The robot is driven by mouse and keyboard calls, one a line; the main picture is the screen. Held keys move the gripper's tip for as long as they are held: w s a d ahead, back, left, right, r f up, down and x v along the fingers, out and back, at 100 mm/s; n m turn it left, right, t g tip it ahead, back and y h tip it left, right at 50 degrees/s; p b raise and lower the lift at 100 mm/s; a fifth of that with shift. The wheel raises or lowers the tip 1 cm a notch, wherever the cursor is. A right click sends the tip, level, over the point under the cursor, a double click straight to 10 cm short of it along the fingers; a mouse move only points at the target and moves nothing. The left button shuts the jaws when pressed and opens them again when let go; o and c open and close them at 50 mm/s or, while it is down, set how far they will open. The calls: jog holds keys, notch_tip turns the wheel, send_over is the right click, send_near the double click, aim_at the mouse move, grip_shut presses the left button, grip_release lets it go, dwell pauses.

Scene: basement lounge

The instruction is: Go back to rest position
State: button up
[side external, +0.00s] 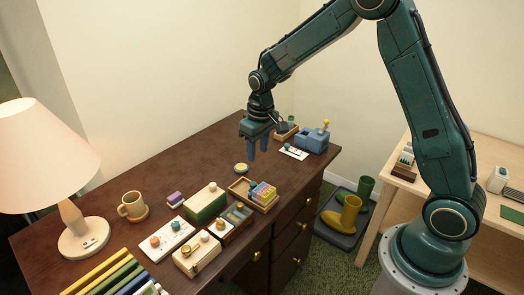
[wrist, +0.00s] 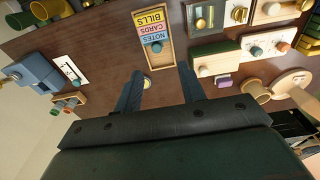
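My gripper (side external: 258,154) hangs in the air above the far part of the dark brown desk (side external: 150,165), pointing down. In the wrist view its two fingers (wrist: 161,70) are apart with nothing held between them.
A blue box (side external: 311,140) with a yellow knob stands at the desk's far right corner. A lamp (side external: 45,160) and mug (side external: 132,206) are at left. Several small boxes line the front edge. The desk's back middle is mostly clear.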

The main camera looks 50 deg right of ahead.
jog(key=s+a+r+t, duration=0.2)
jog(key=s+a+r, duration=0.1)
jog(key=s+r, duration=1.05)
jog(key=s+a+r+t, duration=0.1)
jog(key=s+r, duration=0.4)
jog(key=s, duration=1)
jog(key=shift+s+t, duration=0.2)
jog(key=shift+t, duration=0.6)
jog(key=shift+a, duration=0.1)
